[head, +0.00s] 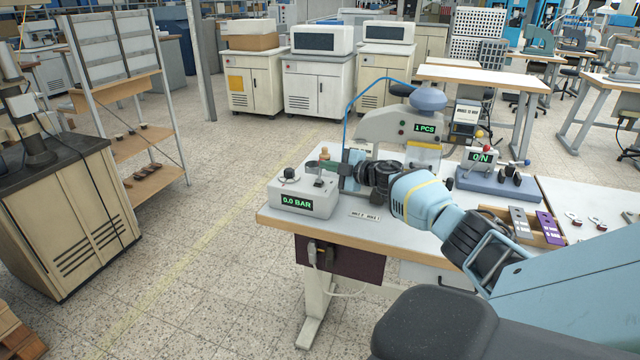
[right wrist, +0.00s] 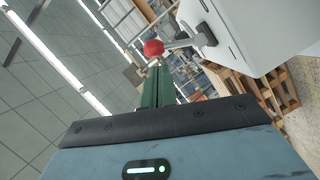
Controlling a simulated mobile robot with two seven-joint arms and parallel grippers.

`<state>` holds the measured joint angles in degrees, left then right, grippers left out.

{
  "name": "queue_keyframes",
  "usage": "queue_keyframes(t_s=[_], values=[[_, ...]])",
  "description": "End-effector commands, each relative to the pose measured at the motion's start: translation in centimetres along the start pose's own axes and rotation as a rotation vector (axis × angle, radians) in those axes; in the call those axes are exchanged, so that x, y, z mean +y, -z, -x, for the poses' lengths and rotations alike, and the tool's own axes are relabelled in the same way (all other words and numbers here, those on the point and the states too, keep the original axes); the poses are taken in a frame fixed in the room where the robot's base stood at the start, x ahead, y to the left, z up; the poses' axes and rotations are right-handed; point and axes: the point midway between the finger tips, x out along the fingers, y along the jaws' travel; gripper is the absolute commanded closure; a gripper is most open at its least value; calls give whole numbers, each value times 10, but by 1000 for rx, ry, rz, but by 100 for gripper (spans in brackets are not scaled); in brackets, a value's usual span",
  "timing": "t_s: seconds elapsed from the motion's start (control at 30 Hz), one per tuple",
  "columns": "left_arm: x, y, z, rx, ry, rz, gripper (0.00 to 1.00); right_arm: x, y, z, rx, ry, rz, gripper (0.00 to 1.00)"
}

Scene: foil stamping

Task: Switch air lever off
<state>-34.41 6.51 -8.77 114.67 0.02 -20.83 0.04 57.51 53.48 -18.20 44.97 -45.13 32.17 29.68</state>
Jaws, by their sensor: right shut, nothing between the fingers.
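The pale grey air box (head: 318,206) stands at the left front of the table, its green display reading 0.0 BAR. A dark round knob (head: 289,173) is on its top. My right gripper (right wrist: 158,68) is shut and empty, its green fingers together. In the right wrist view a lever with a red ball (right wrist: 153,48) sticks out from a pale box (right wrist: 245,35). The ball is at the fingertips; I cannot tell whether they touch. In the head view my right arm reaches to the box's right side, and the lever cannot be made out. My left gripper is out of view.
A foil press (head: 395,127) with a 1 PCS display and blue hose stands behind my right wrist. A small device (head: 481,158) with a green display is on a blue base at right. A tray holds purple and grey pieces (head: 549,226).

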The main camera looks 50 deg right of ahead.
Motion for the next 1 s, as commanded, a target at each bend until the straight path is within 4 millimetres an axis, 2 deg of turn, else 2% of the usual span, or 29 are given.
queue_keyframes(t_s=[0.1, 1.0], values=[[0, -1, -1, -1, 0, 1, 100, 3, -4, 0, -2, 16, -51, 100], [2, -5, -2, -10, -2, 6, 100, 5, -8, -2, -1, 14, -45, 100]])
